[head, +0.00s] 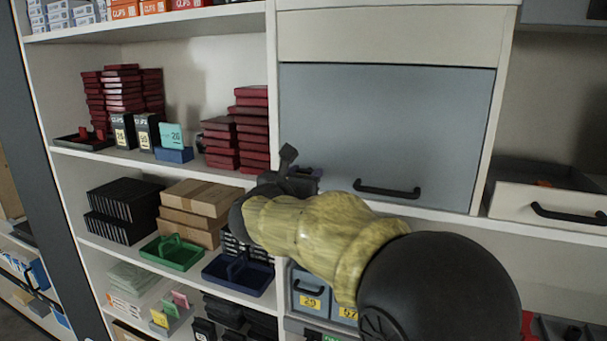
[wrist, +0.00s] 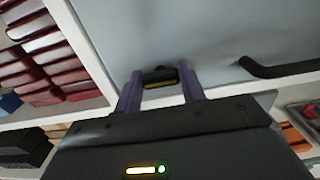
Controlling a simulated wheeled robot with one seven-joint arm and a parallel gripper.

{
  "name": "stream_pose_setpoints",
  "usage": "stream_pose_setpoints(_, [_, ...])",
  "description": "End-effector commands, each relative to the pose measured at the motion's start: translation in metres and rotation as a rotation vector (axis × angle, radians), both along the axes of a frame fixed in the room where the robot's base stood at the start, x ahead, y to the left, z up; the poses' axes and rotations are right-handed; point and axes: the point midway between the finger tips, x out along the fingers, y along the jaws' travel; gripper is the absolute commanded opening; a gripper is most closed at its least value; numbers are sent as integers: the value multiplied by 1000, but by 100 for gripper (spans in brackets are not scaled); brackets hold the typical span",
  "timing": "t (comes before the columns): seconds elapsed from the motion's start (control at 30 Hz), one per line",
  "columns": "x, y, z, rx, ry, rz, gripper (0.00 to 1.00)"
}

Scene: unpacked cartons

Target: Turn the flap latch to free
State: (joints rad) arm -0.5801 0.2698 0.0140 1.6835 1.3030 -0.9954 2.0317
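The flap latch (wrist: 160,77) is a small dark knob with a yellow strip, near the lower edge of the grey flap (wrist: 215,30). In the head view the closed grey flap (head: 385,125) fills the upper middle bay, and my gripper hides the latch. My gripper (wrist: 161,88) has its two purple fingers apart, one on each side of the latch. Narrow gaps seem to show beside the latch, so I see no clear grip. In the head view my gripper (head: 305,175) is at the flap's lower left corner.
A black bar handle (head: 387,190) is on the flap, right of the latch; it also shows in the wrist view (wrist: 285,68). Dark red boxes (head: 250,130) stand on the shelf to the left. An open white drawer (head: 545,208) juts out at the right.

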Motion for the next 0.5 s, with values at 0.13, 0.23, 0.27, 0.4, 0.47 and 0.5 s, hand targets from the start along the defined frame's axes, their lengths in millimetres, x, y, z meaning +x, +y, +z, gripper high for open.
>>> stream_pose_setpoints(0.13, [0,0,0,0,0,1,17])
stream_pose_setpoints(0.23, [0,1,0,-3,1,1,17])
stream_pose_setpoints(0.27, [0,1,0,-5,2,2,17])
stream_pose_setpoints(0.4, [0,1,0,-25,8,2,17])
stream_pose_setpoints(0.47, [0,1,0,-39,13,2,17])
stream_pose_setpoints(0.5, [0,1,-1,-53,18,2,17])
